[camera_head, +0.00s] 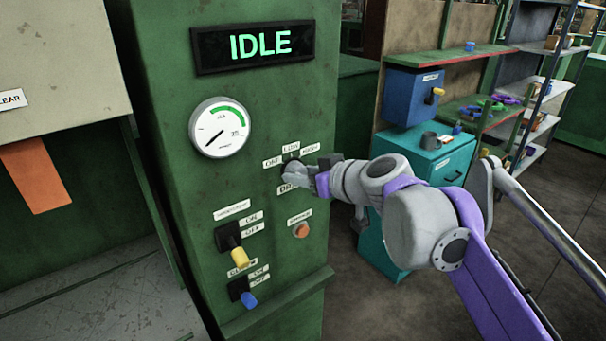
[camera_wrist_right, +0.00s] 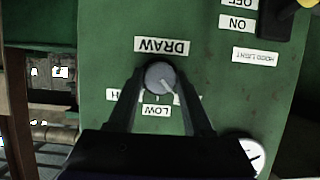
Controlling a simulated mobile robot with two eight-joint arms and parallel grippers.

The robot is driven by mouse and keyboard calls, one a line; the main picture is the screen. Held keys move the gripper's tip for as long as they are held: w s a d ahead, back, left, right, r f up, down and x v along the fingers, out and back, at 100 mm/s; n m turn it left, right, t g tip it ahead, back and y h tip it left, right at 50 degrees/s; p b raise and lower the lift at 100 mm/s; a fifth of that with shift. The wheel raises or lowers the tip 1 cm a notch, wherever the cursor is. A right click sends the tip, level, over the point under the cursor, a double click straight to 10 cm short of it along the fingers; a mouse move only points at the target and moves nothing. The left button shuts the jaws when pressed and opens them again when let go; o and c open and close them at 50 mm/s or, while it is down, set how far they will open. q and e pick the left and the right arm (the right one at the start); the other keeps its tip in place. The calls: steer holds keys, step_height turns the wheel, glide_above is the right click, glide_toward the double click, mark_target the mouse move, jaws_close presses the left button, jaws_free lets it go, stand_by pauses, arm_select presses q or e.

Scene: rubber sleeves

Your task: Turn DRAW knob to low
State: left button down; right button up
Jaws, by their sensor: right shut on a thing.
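The DRAW knob (camera_wrist_right: 158,74) is a small round grey knob on the green panel, and the right wrist view shows it upside down. Its pale pointer line slants between the LOW label (camera_wrist_right: 156,111) and the OFF side. My right gripper (camera_wrist_right: 160,80) is shut on the knob, one finger on each side. The fingers partly cover the HIGH and OFF labels there. In the head view my right gripper (camera_head: 298,176) reaches the panel from the right and mostly hides the knob, below the OFF, LOW (camera_head: 291,149) and HIGH labels. My left gripper is not in view.
The panel bears an IDLE display (camera_head: 260,46), a round gauge (camera_head: 221,127), a yellow lever (camera_head: 238,256), a blue lever (camera_head: 249,299) and an orange button (camera_head: 301,230). A teal cabinet (camera_head: 412,240) and shelves stand at the right.

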jaws_close()
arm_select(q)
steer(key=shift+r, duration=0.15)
arm_select(e)
steer(key=shift+r+m+y+p, duration=0.15)
steer(key=shift+m+y+p, duration=0.15)
steer(key=shift+m+p, duration=0.3)
steer(key=shift+w+d+m+g+y+p, duration=0.15)
steer(key=shift+m+g+y+p, duration=0.35)
steer(key=shift+m+p, duration=0.35)
steer(key=shift+m+y+p, duration=0.5)
steer(key=shift+m+p, duration=0.1)
steer(key=shift+m, duration=0.05)
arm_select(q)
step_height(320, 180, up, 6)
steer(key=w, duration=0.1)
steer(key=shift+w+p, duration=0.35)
arm_select(e)
steer(key=shift+f+m+g+y, duration=0.2)
steer(key=shift+m+g+y, duration=0.25)
steer(key=shift+m, duration=0.35)
